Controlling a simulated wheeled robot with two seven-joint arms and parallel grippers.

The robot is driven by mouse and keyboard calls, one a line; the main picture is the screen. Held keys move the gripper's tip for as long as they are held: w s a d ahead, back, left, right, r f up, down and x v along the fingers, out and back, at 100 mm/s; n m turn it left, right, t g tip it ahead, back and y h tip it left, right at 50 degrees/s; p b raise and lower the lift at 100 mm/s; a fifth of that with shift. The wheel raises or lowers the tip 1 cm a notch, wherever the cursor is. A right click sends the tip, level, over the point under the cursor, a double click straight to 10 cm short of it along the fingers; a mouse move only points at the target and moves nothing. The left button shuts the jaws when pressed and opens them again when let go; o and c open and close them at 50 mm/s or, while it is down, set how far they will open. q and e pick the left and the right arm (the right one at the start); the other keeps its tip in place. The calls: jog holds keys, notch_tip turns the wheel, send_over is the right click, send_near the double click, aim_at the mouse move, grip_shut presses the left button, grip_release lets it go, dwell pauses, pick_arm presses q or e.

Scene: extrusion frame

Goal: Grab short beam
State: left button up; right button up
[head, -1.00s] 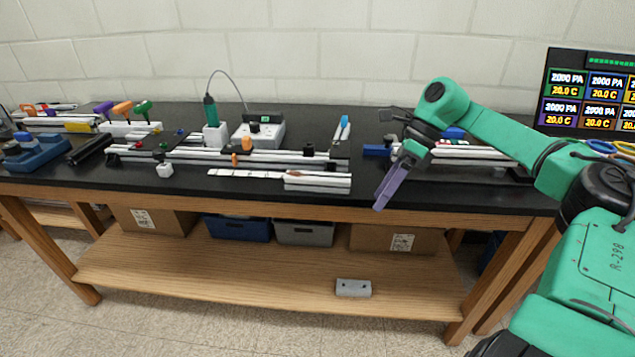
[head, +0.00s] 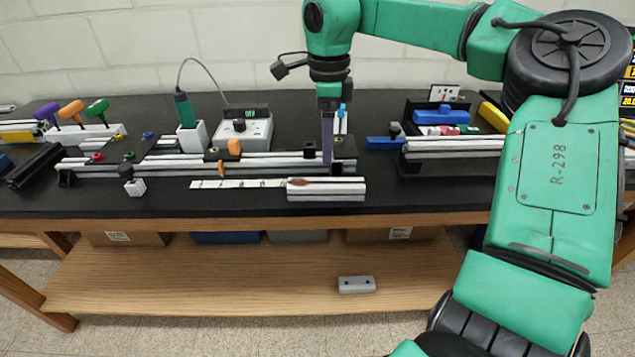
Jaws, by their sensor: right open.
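A short silver beam (head: 326,189) lies near the front edge of the black table, at the right end of a white marked strip (head: 238,184). My right gripper (head: 328,160) points straight down behind and above the beam, its purple fingers seen edge-on. It is open and holds nothing that I can see. Whether the fingertips touch anything behind the beam, I cannot tell. My left gripper is not in view.
Long silver rails (head: 215,162) lie behind the short beam. A soldering iron in a white stand (head: 193,136) and a grey station (head: 243,132) stand at the back. A black bin (head: 437,165) with beams is at right.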

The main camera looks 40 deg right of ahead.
send_over(326, 183)
jog(key=s, duration=0.1)
notch_tip(326, 183, down, 4)
jog(key=shift+s+f, duration=0.1)
jog(key=shift+s, duration=0.05)
jog(key=f, duration=0.1)
jog(key=w+f, duration=0.1)
jog(key=shift+w+f+p, duration=0.15)
jog(key=shift+f+p, duration=0.2)
jog(key=shift+p, duration=0.05)
notch_tip(326, 183, down, 4)
jog(key=shift+p, duration=0.55)
jog(key=shift+f, duration=0.2)
jog(key=shift+c, duration=0.9)
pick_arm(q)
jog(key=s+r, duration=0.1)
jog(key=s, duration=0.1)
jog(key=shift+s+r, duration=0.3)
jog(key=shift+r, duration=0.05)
pick_arm(e)
grip_shut()
